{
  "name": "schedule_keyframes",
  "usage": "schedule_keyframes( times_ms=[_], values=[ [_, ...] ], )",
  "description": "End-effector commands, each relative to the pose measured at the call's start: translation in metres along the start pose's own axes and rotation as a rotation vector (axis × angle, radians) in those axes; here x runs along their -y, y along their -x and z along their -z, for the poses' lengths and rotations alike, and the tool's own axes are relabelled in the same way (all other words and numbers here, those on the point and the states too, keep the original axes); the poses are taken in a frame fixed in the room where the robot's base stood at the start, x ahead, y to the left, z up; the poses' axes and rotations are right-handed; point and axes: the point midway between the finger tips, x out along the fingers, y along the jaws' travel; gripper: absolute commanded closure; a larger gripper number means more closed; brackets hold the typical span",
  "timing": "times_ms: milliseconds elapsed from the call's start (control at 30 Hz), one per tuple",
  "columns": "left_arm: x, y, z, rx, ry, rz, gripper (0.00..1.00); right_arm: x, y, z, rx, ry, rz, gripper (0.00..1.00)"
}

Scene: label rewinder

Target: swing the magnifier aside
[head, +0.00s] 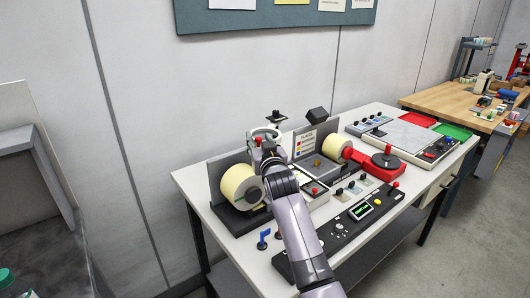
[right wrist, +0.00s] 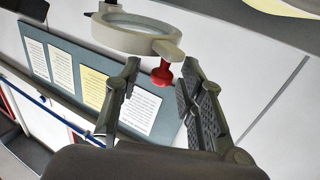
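The magnifier shows in the right wrist view as a pale ring with a lens (right wrist: 128,34) and a short lug at its right end. A red knob (right wrist: 162,73) hangs below the lug. My right gripper (right wrist: 161,82) is open, with one finger on each side of the red knob in the picture. There is visible space between the knob and both fingers, so it is not gripped. In the head view the pale magnifier ring (head: 265,132) is above the rewinder, just beyond the end of my right arm, which hides part of it and the knob. My left gripper is out of view.
Yellow label rolls (head: 242,186) sit left of my arm, with a smaller roll (head: 337,148) to the right. A red unit (head: 380,166) and a black control panel (head: 350,216) occupy the white table (head: 198,188). A notice board (head: 270,17) hangs on the wall behind.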

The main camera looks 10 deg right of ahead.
Motion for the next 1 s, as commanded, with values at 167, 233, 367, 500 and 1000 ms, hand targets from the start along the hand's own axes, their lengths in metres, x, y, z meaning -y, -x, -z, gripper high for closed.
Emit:
schedule_keyframes(
  times_ms=[167,233,367,500,1000],
  values=[
    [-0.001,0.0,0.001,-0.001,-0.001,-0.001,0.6,0.0,0.027,-0.001,-0.001,0.0,0.001,0.64],
    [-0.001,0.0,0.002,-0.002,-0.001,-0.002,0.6,0.0,0.039,-0.001,-0.001,-0.001,0.0,0.64],
    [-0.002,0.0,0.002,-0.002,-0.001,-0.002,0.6,0.0,0.063,-0.001,0.0,0.0,0.0,0.64],
    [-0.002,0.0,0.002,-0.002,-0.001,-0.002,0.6,0.0,0.085,-0.001,0.0,0.0,0.0,0.64],
    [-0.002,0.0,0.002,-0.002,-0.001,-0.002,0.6,0.0,0.11,0.0,0.0,0.0,0.001,0.64]
  ],
)
